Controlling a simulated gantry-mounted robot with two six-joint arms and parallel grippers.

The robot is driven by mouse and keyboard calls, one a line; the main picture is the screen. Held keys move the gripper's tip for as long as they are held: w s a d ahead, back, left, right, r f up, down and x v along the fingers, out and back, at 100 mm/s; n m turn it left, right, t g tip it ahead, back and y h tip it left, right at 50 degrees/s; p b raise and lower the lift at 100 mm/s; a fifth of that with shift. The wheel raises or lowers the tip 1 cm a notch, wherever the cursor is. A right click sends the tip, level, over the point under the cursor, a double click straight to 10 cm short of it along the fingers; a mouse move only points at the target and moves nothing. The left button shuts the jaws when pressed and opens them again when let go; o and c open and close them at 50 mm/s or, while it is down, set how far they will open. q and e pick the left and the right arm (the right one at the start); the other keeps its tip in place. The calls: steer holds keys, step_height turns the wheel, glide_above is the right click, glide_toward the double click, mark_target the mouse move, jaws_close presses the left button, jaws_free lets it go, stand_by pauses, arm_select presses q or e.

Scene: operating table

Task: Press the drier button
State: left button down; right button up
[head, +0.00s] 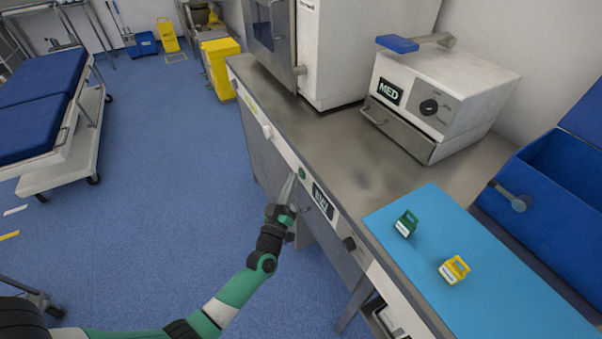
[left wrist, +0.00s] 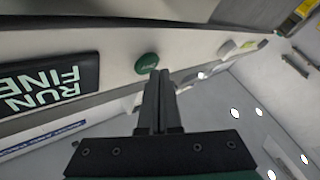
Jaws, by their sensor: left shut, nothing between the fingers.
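The drier button is a small round green button (head: 302,173) on the pale front edge of the metal counter, left of a dark display panel (head: 323,201). In the left wrist view the green button (left wrist: 147,64) sits just beyond my fingertips, and the display (left wrist: 50,87) reads "RUN" and "FINE" upside down. My left gripper (head: 291,182) is shut and empty, its tips close to the button. In the left wrist view the shut fingers (left wrist: 157,75) point at the button's lower edge; I cannot tell whether they touch it. My right gripper is not in view.
A white machine labelled MED (head: 440,98) and a larger cabinet (head: 335,50) stand on the counter (head: 360,165). A blue mat (head: 480,300) holds a green box (head: 406,224) and a yellow box (head: 454,270). A dark knob (head: 349,243) protrudes from the counter front.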

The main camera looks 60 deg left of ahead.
arm_select(q)
steer(key=shift+s, duration=0.3)
steer(key=s, duration=0.5)
steer(key=shift+a, duration=0.15)
stand_by(0.9)
